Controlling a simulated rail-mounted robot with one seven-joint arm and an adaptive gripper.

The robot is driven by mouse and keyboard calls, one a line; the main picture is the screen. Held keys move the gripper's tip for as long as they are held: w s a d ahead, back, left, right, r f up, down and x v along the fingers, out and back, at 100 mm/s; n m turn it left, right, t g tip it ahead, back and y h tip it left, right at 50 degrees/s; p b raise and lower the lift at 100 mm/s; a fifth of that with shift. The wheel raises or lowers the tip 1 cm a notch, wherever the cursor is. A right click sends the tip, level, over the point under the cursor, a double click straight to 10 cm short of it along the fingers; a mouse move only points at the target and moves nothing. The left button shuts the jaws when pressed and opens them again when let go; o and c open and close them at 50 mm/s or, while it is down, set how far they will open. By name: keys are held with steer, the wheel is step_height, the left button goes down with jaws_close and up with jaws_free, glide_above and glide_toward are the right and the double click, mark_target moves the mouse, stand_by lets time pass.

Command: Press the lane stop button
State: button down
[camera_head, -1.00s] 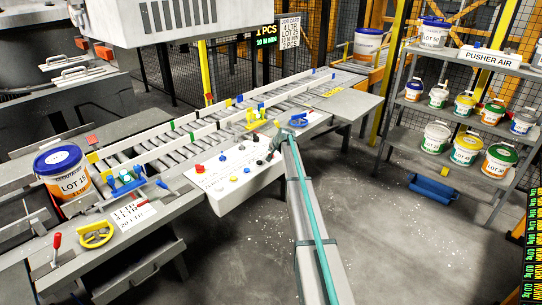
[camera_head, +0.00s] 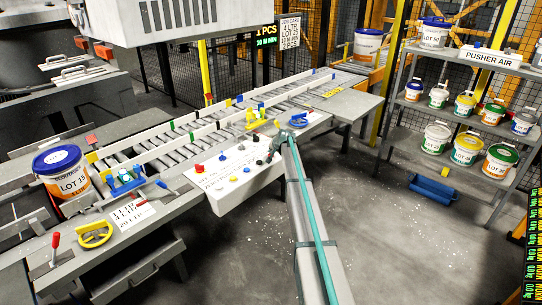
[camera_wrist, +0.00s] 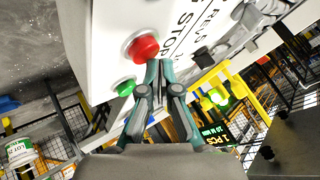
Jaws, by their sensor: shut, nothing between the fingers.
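In the wrist view, a round red button (camera_wrist: 143,47) stands on a white panel (camera_wrist: 100,30) beside printed text that includes STOP. My gripper (camera_wrist: 155,66) is shut and empty. Its fingertips overlap the lower right edge of the red button in the picture; I cannot tell whether they touch it. In the head view, my gripper (camera_head: 274,147) is at the right end of the sloped white panel (camera_head: 225,205). My arm hides part of that panel end, so the button at my fingertips is not clear there.
A green button (camera_wrist: 124,87) is close below the red one. Black knobs (camera_wrist: 203,56) stand to the right. The roller conveyor (camera_head: 190,140) runs behind the panel, with a yellow clamp (camera_head: 256,122). A pail (camera_head: 62,172) stands at the left; shelves of pails (camera_head: 455,125) stand at the right.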

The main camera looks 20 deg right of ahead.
steer(key=shift+f+b, duration=0.35)
steer(key=shift+f, duration=0.15)
stand_by(0.3)
steer(key=shift+r, duration=1)
steer(key=shift+r+p, duration=0.75)
steer(key=shift+r, duration=1.75)
